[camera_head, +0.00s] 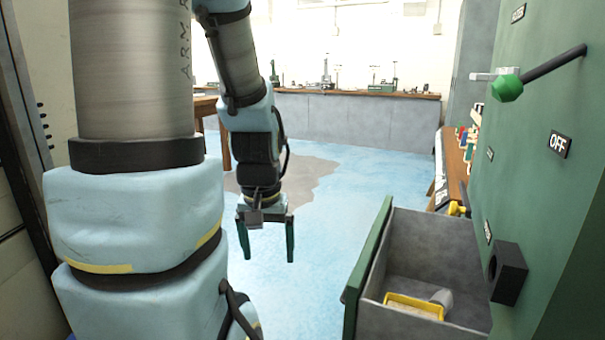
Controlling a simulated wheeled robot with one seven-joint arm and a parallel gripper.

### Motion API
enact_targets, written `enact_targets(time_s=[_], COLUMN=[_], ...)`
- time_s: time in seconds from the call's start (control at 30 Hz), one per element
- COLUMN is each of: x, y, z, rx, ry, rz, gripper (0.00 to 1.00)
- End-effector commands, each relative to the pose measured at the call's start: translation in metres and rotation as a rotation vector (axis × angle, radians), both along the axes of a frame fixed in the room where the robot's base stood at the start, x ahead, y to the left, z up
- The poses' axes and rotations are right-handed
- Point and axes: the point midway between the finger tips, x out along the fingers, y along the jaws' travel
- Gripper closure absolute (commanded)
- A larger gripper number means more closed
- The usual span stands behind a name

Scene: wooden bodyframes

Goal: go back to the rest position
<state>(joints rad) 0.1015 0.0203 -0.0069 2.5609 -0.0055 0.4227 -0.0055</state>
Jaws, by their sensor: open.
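My gripper (268,240) hangs at the end of my arm, left of the picture's middle, pointing down. Its two dark green fingers are apart, and only blue floor shows between them. It is clear of the open green drawer (367,262), which stands to its right. My light blue and metal arm links fill the left side of the view.
The drawer sticks out from a green machine cabinet (540,130) and holds a yellow-edged item (414,307). A lever with a green knob (507,88) juts from the cabinet. A long grey bench (350,120) stands at the back. The blue floor (330,210) between is open.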

Motion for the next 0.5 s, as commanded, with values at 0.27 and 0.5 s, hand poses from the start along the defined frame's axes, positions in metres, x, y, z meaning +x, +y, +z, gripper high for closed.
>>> enact_targets(time_s=[0.27,0.5], x=[0.000,0.001], y=[0.000,0.000], z=[0.091,0.159], rx=[0.000,0.000], ry=[-0.001,-0.001], rz=[-0.001,-0.001], gripper=[0.07,0.07])
